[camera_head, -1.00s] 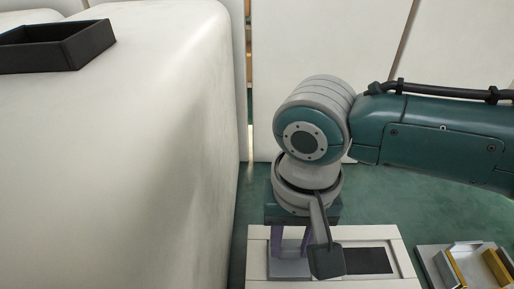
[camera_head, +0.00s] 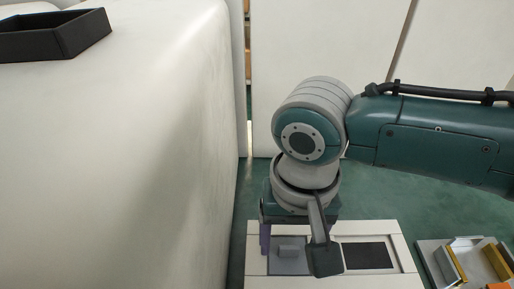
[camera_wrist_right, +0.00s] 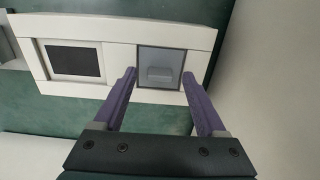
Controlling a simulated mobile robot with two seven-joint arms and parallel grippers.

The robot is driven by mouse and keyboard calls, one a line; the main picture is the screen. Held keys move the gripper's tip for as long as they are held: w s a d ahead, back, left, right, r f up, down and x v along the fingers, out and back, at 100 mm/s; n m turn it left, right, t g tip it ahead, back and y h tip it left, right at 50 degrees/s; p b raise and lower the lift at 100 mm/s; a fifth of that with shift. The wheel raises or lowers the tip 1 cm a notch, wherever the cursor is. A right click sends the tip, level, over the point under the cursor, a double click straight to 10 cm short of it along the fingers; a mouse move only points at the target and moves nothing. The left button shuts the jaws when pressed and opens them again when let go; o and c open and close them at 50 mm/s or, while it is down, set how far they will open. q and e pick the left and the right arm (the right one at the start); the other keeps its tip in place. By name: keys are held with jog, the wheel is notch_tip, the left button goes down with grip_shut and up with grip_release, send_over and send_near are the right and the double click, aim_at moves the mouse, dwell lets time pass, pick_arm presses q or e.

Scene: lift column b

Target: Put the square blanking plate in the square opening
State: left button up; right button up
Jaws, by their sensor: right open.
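The square blanking plate (camera_wrist_right: 160,66) is grey with a raised block grip at its middle. It lies within a square, dark-edged opening in the white panel (camera_wrist_right: 118,60); I cannot tell whether it is fully flush. It also shows in the head view (camera_head: 291,256), partly hidden by my wrist camera. My right gripper (camera_wrist_right: 160,77) is open, its purple fingers on either side of the plate's grip and apart from it. In the head view one finger shows left of the plate. My left gripper is not in view.
A dark rectangular area (camera_head: 368,256) lies beside the plate in the same panel. A tray with yellow and grey parts (camera_head: 470,264) stands at right. A black open box (camera_head: 55,38) rests on the large white block (camera_head: 130,150) at left.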

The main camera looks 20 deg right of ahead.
aim_at(290, 247)
notch_tip(290, 247, up, 10)
jog(key=p, duration=0.2)
jog(key=shift+p, duration=0.4)
